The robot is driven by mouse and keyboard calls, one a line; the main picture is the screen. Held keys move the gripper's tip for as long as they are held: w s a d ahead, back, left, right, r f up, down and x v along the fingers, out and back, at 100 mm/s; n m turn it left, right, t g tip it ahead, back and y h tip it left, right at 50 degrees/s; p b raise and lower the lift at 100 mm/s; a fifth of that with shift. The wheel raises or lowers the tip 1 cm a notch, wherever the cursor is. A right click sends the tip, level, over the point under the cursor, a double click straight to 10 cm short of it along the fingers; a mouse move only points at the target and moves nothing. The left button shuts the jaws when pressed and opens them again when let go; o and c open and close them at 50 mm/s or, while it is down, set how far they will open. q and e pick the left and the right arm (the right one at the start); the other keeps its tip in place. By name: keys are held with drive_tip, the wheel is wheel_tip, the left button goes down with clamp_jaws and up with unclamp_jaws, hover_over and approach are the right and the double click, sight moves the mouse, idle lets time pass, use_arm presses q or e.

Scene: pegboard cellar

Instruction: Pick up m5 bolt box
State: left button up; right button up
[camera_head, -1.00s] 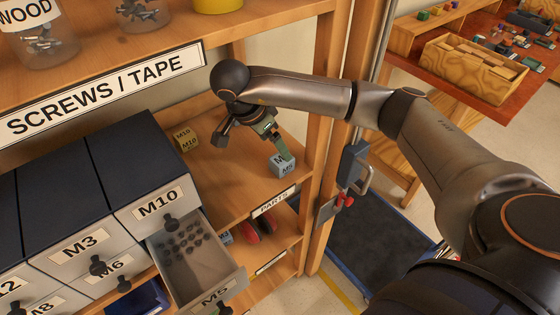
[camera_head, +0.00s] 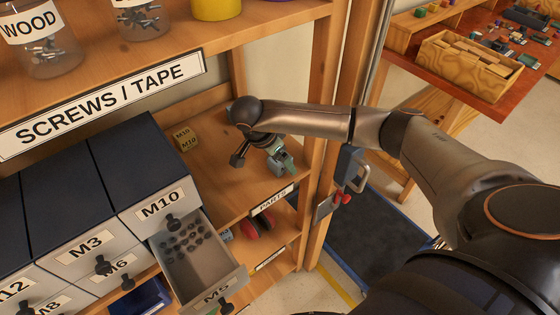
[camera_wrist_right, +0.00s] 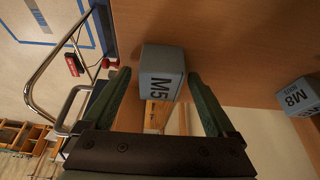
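The M5 bolt box (camera_wrist_right: 162,72) is a small grey-blue cube with dark M5 lettering on the wooden shelf. My right gripper (camera_wrist_right: 160,78) is open, with one green finger on each side of the box and a narrow gap showing on each side. In the head view my right gripper (camera_head: 276,156) is low over the middle shelf and hides much of the box. My left gripper is not in view.
A grey-blue M8 box (camera_wrist_right: 298,95) sits to the right in the wrist view. An open drawer (camera_head: 205,270) juts out in front. A shelf post (camera_head: 328,130) stands right of the gripper.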

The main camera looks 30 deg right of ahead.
clamp_jaws()
idle(0.5)
drive_tip(key=shift+r, duration=0.1)
